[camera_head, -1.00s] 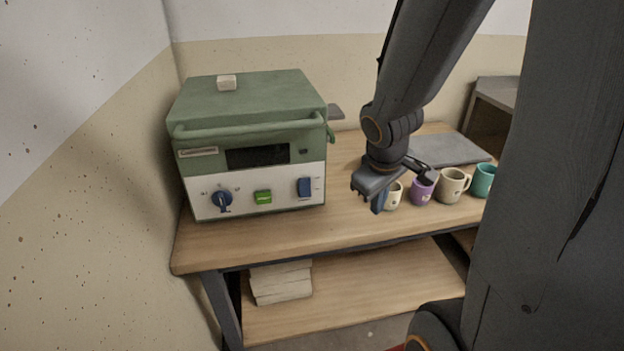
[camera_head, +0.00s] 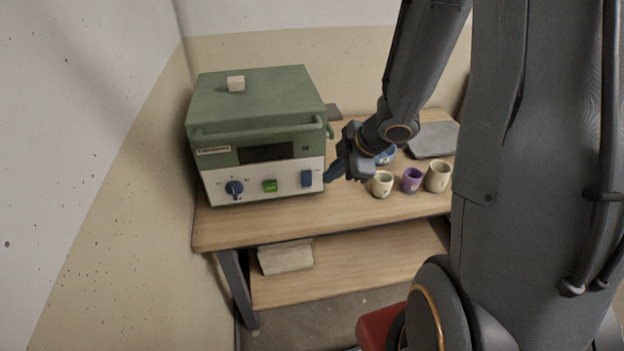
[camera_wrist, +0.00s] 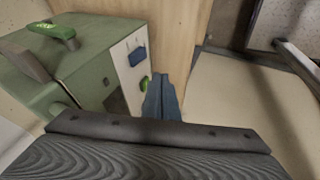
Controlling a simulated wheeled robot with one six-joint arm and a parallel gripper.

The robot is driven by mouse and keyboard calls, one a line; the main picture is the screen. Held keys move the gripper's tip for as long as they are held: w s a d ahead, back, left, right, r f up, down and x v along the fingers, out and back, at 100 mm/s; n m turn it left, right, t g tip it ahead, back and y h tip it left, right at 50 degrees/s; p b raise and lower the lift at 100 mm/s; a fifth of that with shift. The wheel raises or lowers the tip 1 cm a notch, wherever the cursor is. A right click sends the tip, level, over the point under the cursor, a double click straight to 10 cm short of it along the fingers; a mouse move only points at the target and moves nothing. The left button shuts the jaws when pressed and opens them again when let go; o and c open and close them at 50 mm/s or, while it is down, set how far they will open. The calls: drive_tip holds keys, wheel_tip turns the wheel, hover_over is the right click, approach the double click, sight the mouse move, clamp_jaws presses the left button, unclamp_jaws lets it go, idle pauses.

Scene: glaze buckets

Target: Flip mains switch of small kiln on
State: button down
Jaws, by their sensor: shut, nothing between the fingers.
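The small kiln (camera_head: 250,108) is a green box with a white front panel, standing at the left of the wooden table. Its panel has a blue knob (camera_head: 234,188), a green rocker (camera_head: 270,186) and a blue rocker switch (camera_head: 307,178) at the right; which one is the mains switch I cannot read. My gripper (camera_head: 331,173) is shut and empty, its blue fingers just right of the blue rocker. In the wrist view the blue fingers (camera_wrist: 162,98) point along the panel, near the green rocker (camera_wrist: 144,83); the blue rocker (camera_wrist: 138,56) lies beyond. Contact is not clear.
Several mugs stand right of my gripper, among them a cream mug (camera_head: 382,185) and a purple mug (camera_head: 412,181). A grey slab (camera_head: 434,139) lies behind them. Bare tabletop (camera_head: 300,213) lies in front.

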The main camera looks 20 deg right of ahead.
sight(307, 179)
drive_tip(key=w+a+f, duration=0.2)
drive_tip(key=w+f, duration=0.6)
drive_tip(key=f, duration=0.1)
drive_tip(key=shift+w+a+f, duration=0.2)
drive_tip(key=shift+a+f, duration=0.05)
drive_tip(key=shift+a, duration=0.05)
idle(0.5)
